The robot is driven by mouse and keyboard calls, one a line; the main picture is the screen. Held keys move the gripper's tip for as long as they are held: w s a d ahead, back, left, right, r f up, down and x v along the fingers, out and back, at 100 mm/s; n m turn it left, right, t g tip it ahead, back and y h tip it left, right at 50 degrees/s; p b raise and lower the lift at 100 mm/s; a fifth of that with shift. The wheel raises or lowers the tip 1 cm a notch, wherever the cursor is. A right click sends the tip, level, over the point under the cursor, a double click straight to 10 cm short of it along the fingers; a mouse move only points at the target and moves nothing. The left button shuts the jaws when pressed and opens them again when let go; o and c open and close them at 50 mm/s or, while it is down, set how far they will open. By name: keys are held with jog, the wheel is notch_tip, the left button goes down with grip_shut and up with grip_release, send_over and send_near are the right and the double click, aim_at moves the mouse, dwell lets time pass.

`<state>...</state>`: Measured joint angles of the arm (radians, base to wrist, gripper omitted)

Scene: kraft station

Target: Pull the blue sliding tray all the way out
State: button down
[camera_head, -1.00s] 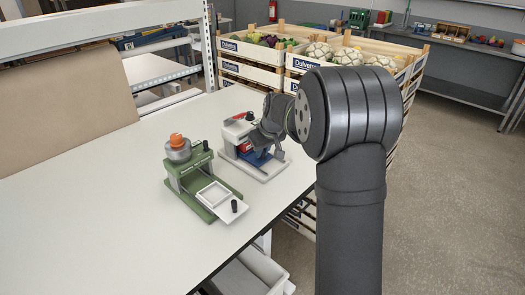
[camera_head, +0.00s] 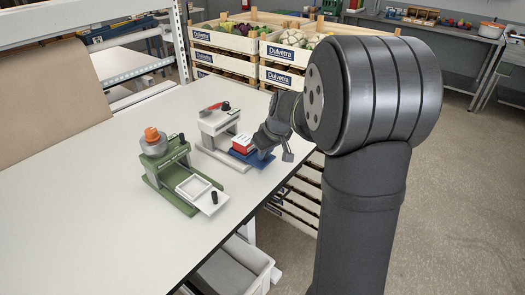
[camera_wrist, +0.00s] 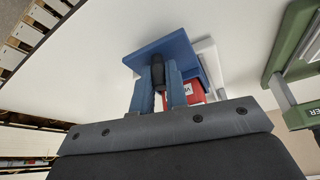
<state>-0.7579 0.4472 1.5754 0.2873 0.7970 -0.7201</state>
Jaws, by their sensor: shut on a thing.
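The blue sliding tray (camera_head: 261,160) sticks out from the right side of the white station (camera_head: 216,120), towards the table's right edge. A red and white box (camera_head: 242,144) rides on the tray, clear of the station's head. In the wrist view the blue tray (camera_wrist: 178,50) has an upright black knob (camera_wrist: 158,70). My gripper (camera_wrist: 160,90) is shut on this knob, one finger on each side. The red box (camera_wrist: 186,93) shows partly behind the right finger. In the head view my gripper is over the tray's outer end, its fingertips mostly hidden by the wrist.
A green station (camera_head: 168,172) with a white sliding tray (camera_head: 209,198) and orange-topped cup stands left of the white station. The white table (camera_head: 90,215) is clear in front. Stacked vegetable crates (camera_head: 225,42) stand behind the table.

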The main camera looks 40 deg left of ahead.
jog(key=c, duration=1.4)
grip_release()
jog(key=shift+d, duration=0.25)
jog(key=shift+a, duration=0.1)
jog(key=v, duration=1.7)
jog(key=shift+r, duration=0.2)
jog(key=shift+f, duration=0.15)
jog(key=x, duration=1.7)
jog(key=shift+a, duration=0.2)
